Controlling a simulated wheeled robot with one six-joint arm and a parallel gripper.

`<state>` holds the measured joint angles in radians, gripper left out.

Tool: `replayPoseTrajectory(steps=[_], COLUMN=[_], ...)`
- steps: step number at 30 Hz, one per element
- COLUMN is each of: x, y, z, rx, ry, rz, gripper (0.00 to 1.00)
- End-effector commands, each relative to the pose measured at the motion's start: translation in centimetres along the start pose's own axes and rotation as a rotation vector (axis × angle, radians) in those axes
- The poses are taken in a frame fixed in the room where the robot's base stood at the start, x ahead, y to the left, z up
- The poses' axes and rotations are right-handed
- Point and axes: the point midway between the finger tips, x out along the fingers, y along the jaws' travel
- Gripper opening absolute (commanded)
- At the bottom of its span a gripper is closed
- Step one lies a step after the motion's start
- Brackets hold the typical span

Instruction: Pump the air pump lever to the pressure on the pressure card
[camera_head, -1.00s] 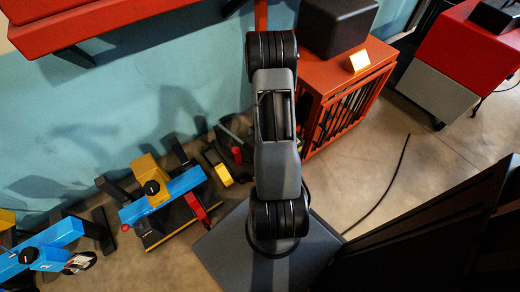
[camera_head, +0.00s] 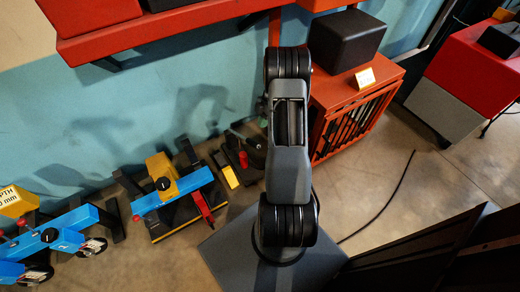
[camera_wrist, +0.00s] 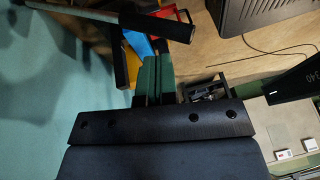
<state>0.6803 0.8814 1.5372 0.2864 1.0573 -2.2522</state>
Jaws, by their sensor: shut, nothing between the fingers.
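My gripper (camera_wrist: 156,62) shows in the wrist view as two dark green fingers side by side, shut and empty. A grey rod with a black grip (camera_wrist: 158,22), which looks like a pump lever, crosses the top left of that view. The grip is beyond the fingertips in the picture, apart from them; the depth gap is unclear. In the head view my arm hides the gripper, and I cannot make out the pump. A small yellow-edged card (camera_head: 365,77) stands on the orange cabinet (camera_head: 385,78); its writing is unreadable, so I cannot tell if it is the pressure card.
A black box (camera_head: 346,42) sits on the cabinet. A blue and yellow device (camera_head: 172,190) stands left on the floor, near another blue device (camera_head: 62,238) with a card reading "mm". A red shelf (camera_head: 150,30) overhangs the wall. Floor at right is mostly clear, with a cable (camera_head: 388,200).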

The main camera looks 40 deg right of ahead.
Motion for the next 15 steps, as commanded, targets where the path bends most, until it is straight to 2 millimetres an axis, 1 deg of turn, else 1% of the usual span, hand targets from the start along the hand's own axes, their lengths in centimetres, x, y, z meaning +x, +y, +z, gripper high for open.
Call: replayPoseTrajectory(steps=[10, 13, 15], x=[0.1, 0.6, 1.4], y=[-0.2, -0.2, -0.2], z=[0.1, 0.1, 0.1], rx=[0.006, 0.007, 0.007], ry=[0.002, 0.003, 0.004], rz=[-0.003, -0.004, -0.004], gripper=[0.00, 0.00, 0.00])
